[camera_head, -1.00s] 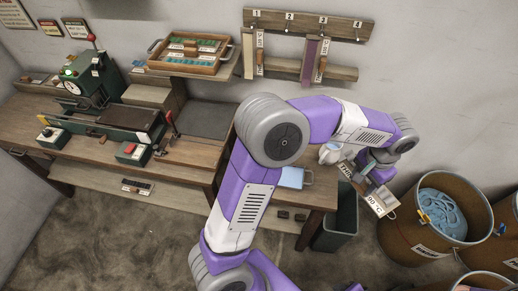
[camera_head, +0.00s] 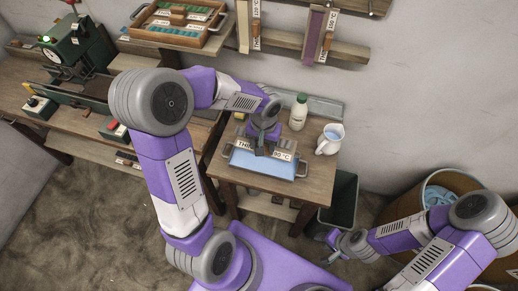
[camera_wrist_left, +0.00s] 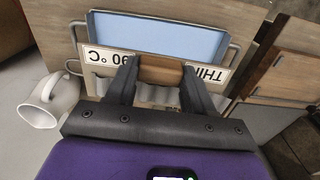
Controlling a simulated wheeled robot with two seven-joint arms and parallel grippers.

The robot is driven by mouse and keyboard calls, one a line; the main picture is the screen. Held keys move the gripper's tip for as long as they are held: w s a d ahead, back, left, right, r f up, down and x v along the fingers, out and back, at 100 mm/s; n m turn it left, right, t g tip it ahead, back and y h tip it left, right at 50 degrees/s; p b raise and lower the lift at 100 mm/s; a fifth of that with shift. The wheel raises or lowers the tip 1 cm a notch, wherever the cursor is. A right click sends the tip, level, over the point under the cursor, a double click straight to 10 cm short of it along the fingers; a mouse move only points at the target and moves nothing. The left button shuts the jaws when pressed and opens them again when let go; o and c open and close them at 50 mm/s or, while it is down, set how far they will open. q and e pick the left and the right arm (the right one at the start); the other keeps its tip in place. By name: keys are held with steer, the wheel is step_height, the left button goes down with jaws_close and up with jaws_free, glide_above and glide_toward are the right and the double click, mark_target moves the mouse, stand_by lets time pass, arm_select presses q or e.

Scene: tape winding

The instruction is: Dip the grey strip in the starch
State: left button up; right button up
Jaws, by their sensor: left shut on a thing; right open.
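My left gripper (camera_head: 264,148) is shut on the wooden handle (camera_wrist_left: 160,72) of a holder with white labels, "THIN" (camera_head: 243,146) and a °C figure (camera_head: 283,155). A shallow tray (camera_head: 299,170) with two side handles and pale blue liquid, which looks like the starch, stands on the small table. The holder is at the tray's far side in the head view. In the left wrist view the grey strip (camera_wrist_left: 150,96) seems to show in folds between my fingers; whether it touches the liquid cannot be told. My right gripper (camera_head: 335,254) is open and empty, low near the bin.
A white jug (camera_head: 329,139) and a green-capped bottle (camera_head: 299,111) stand behind the tray. A dark bin (camera_head: 342,201) is right of the table. A barrel (camera_head: 470,187) stands at far right. A bench with a green machine (camera_head: 72,45) is at left.

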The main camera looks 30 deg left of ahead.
arm_select(q)
steer(key=shift+s+a+f+n, duration=0.3)
steer(key=shift+s+a+f, duration=0.15)
steer(key=shift+f, duration=0.05)
steer(key=shift+f+b, duration=2.05)
steer(key=shift+f, duration=0.45)
step_height(320, 180, down, 4)
steer(key=b, duration=0.3)
steer(key=shift+r, duration=0.2)
steer(key=shift+f+b, duration=0.55)
steer(key=shift+b, duration=0.25)
steer(key=shift+r, duration=0.1)
steer(key=shift+r+p, duration=2.4)
steer(key=shift+r, duration=0.55)
steer(key=shift+r+p, duration=1.95)
steer(key=shift+r, duration=0.55)
